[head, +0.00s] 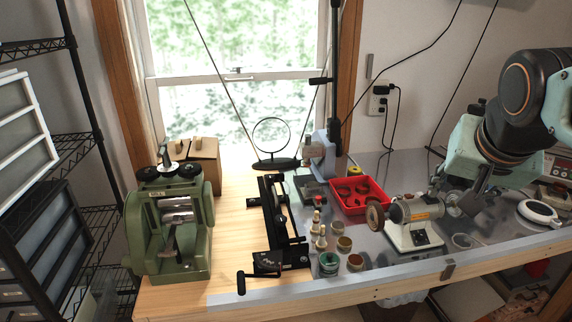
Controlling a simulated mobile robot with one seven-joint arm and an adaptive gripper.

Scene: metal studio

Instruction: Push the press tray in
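No part is plainly recognisable as the press tray. A green press-like machine (168,232) with a silver roller and a lever stands at the left end of the wooden bench; any tray on it cannot be made out. My gripper (457,197) hangs above the metal-topped right part of the bench, pointing down, right of the small grinder. Its fingers look spread apart, with nothing visible held between them. It is far to the right of the green machine.
A black cranked tool (280,225) lies mid-bench. A red tray (362,196) of parts, small jars (329,262) and a bench grinder (412,222) stand between it and my gripper. A round white device (540,213) is at right. Bare wood (232,240) lies beside the green machine.

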